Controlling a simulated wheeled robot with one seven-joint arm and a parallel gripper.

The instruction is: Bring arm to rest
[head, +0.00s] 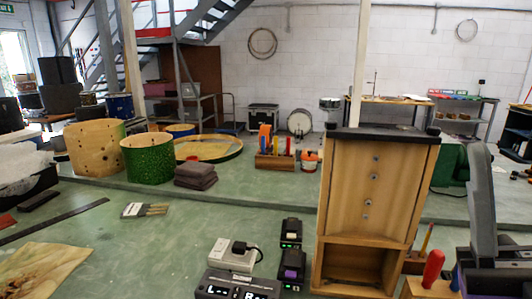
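My gripper and its fingertips do not show in the head view. A grey curved upright piece stands at the right edge, and I cannot tell whether it is part of my arm. The green bench (150,245) fills the lower part of the view. A tall wooden cabinet (376,195) with a dark top stands on it at the right of centre, with an open compartment at its base.
A green drum shell (147,159), a bare wooden shell (96,148) and folded dark cloths (195,176) are at the back left. A brush (144,210), a light box (232,255) and small black devices (291,233) lie nearer. A red-handled tool (433,269) stands right. Open bench remains left of centre.

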